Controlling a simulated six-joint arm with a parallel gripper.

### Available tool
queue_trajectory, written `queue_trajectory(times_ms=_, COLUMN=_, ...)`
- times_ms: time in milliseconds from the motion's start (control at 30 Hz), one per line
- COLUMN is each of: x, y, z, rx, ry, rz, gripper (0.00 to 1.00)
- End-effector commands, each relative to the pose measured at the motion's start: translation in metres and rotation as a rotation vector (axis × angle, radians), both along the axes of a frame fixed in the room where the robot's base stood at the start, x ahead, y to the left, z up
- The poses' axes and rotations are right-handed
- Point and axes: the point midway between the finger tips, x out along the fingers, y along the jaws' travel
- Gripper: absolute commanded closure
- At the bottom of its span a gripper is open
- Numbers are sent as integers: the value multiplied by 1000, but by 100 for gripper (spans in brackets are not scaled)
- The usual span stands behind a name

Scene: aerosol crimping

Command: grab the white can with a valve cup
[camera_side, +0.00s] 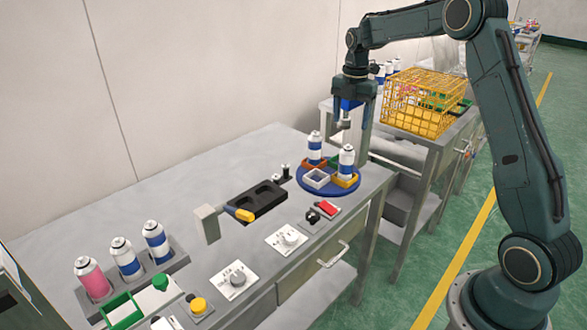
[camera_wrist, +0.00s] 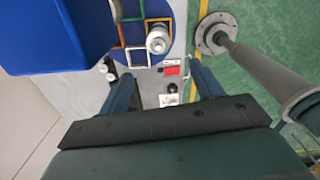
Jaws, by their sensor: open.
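Two white cans with blue bands stand upright on a round blue turntable (camera_side: 313,186) in the side view. The rear can (camera_side: 315,148) is by an orange-brown frame, and the front can (camera_side: 347,162) is in a yellow frame. My gripper (camera_side: 343,125) is above them, open and empty, touching neither. In the wrist view one can (camera_wrist: 158,42) shows from above, beyond my open gripper (camera_wrist: 158,76). A large blue shape covers the upper left there. I cannot tell which can has a valve cup.
A rack at the front left holds a pink can (camera_side: 92,277) and two white-blue cans (camera_side: 125,257). A yellow wire basket (camera_side: 420,103) stands on the far table.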

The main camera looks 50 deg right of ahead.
Motion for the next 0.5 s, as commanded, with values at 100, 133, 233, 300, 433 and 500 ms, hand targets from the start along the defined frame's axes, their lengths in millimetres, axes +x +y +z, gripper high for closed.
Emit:
queue_trajectory(times_ms=100, x=3, y=-5, z=-6, rx=3, ry=7, rz=28, gripper=34)
queue_trajectory(times_ms=133, x=3, y=-6, z=-7, rx=3, ry=7, rz=31, gripper=34)
queue_trajectory(times_ms=233, x=3, y=-6, z=-7, rx=4, ry=8, rz=35, gripper=34)
queue_trajectory(times_ms=300, x=3, y=-6, z=-8, rx=4, ry=8, rz=35, gripper=34)
queue_trajectory(times_ms=433, x=3, y=-6, z=-13, rx=3, ry=9, rz=34, gripper=34)
queue_trajectory(times_ms=500, x=3, y=-6, z=-20, rx=4, ry=10, rz=34, gripper=34)
